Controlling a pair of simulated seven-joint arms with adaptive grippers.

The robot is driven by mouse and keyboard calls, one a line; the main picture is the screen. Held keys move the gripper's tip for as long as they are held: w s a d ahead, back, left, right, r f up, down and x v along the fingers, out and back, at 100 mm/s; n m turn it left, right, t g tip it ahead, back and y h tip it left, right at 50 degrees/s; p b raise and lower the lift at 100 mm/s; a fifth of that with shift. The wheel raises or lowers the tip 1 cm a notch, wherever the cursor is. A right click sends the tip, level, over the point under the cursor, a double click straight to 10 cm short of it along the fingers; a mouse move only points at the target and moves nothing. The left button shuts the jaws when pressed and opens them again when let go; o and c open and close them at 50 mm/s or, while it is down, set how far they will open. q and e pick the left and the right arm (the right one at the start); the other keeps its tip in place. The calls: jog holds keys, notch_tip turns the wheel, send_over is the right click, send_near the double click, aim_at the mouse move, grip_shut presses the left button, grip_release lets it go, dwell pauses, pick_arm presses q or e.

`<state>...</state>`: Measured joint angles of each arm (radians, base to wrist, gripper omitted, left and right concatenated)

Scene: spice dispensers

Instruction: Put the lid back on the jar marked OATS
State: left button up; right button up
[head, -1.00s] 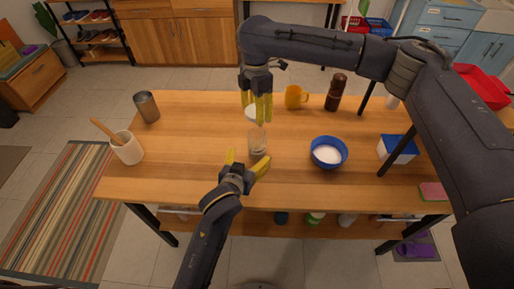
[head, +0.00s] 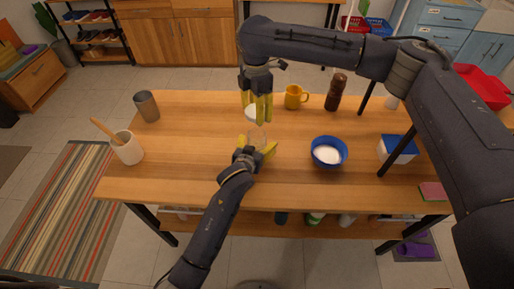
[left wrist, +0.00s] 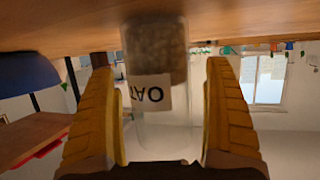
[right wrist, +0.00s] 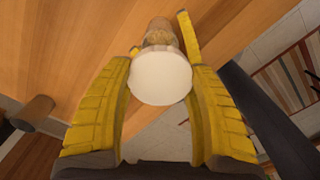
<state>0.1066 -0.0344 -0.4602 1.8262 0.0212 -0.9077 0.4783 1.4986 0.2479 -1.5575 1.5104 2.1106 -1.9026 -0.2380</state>
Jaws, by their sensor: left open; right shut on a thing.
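The glass jar (left wrist: 155,115) has a label reading OATS, upside down in the left wrist view, and brownish contents. In the head view the jar (head: 257,136) stands on the table. My left gripper (head: 258,146) is open, with its fingers on either side of the jar; gaps show between fingers and glass. My right gripper (head: 257,108) is shut on the round white lid (right wrist: 160,78), behind the jar in the head view and above the table. In the right wrist view the lid partly hides the jar (right wrist: 160,35).
A blue bowl (head: 328,153) of white stuff stands right of the jar. A grey cup (head: 146,106) and a white crock (head: 128,149) are at left. Table between them and the jar is clear.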

pick_arm(q)
jog(key=c, duration=1.7)
pick_arm(e)
jog(key=shift+d+f, duration=0.1)
jog(key=shift+f, duration=2.4)
